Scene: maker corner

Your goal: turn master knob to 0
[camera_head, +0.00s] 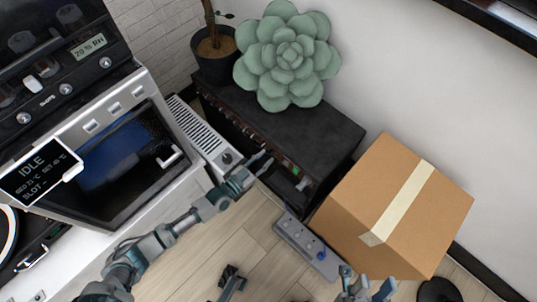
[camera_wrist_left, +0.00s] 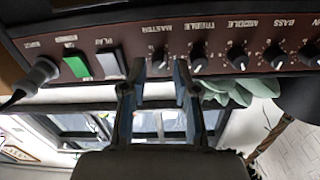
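The amplifier (camera_head: 300,133) is a black box with a row of controls along its front edge. In the left wrist view its dark red panel (camera_wrist_left: 225,58) appears upside down. The black master knob (camera_wrist_left: 159,61) is under the MASTER label, with the treble knob (camera_wrist_left: 199,62) to its right. My left gripper (camera_head: 258,168) is at the amplifier's front. Contact cannot be told. My right gripper (camera_head: 366,287) is open and empty at the bottom edge.
A green succulent-shaped object (camera_head: 287,56) and a potted plant (camera_head: 215,58) are at the amplifier's top. A cardboard box (camera_head: 375,195) stands right of it. A power strip (camera_head: 300,243) lies on the floor. A cable plug (camera_wrist_left: 38,72) sits in the panel near a green switch (camera_wrist_left: 76,65).

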